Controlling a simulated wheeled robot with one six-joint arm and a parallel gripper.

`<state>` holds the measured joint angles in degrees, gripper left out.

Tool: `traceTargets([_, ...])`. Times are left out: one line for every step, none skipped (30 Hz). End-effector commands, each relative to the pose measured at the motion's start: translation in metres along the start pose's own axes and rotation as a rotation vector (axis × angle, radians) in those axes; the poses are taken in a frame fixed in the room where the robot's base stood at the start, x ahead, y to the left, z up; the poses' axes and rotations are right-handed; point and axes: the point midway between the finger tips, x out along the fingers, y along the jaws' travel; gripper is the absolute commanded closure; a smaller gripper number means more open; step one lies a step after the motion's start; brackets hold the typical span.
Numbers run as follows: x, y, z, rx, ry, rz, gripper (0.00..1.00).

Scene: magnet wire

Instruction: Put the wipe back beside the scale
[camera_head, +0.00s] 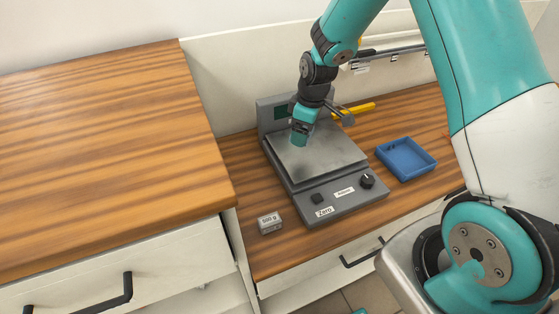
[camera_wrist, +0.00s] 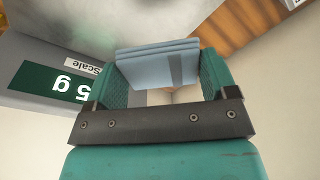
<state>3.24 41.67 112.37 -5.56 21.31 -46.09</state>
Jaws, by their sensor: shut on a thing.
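My gripper (camera_head: 300,138) is over the back left part of the scale's metal plate in the head view. In the wrist view my gripper (camera_wrist: 166,72) is shut on the wipe (camera_wrist: 155,62), a light blue folded cloth with a grey stripe, gripped between the teal fingers. The scale (camera_head: 335,204) is grey, with a smudged plate and a front panel marked Zero. Its display (camera_wrist: 52,82) shows 5 g, upside down in the wrist view. Whether the wipe touches the plate I cannot tell.
A small weight marked 500 g (camera_head: 270,223) stands left of the scale's front. A blue tray (camera_head: 406,158) lies to its right and a yellow object (camera_head: 358,110) behind. A higher wooden counter (camera_head: 100,150) rises at the left. Bare wood (camera_head: 240,165) shows left of the scale.

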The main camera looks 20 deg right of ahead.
Motion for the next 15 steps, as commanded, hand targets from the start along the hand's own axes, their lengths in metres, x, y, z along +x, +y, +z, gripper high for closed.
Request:
traceTargets([0.004, -0.001, -0.006, -0.015, 0.004, 0.0, 0.4])
traceTargets([0.004, -0.003, -0.011, -0.025, 0.005, -0.001, 0.4])
traceTargets([0.005, -0.005, -0.019, -0.044, 0.007, -0.003, 0.4])
traceTargets([0.006, -0.007, -0.027, -0.062, 0.009, -0.004, 0.4])
traceTargets([0.006, -0.011, -0.034, -0.081, 0.01, -0.007, 0.4])
traceTargets([0.005, -0.016, -0.046, -0.11, 0.012, -0.011, 0.4])
traceTargets([0.004, -0.02, -0.055, -0.133, 0.013, -0.015, 0.4])
traceTargets([0.002, -0.025, -0.064, -0.157, 0.014, -0.018, 0.4])
traceTargets([-0.001, -0.033, -0.075, -0.189, 0.014, -0.022, 0.4])
traceTargets([-0.004, -0.038, -0.082, -0.211, 0.014, -0.025, 0.4])
traceTargets([-0.007, -0.044, -0.089, -0.233, 0.013, -0.028, 0.4])
traceTargets([-0.011, -0.052, -0.098, -0.261, 0.013, -0.031, 0.4])
traceTargets([-0.014, -0.057, -0.103, -0.28, 0.011, -0.033, 0.4])
traceTargets([-0.018, -0.063, -0.109, -0.299, 0.011, -0.035, 0.4])
traceTargets([-0.022, -0.069, -0.114, -0.32, 0.009, -0.038, 0.4])
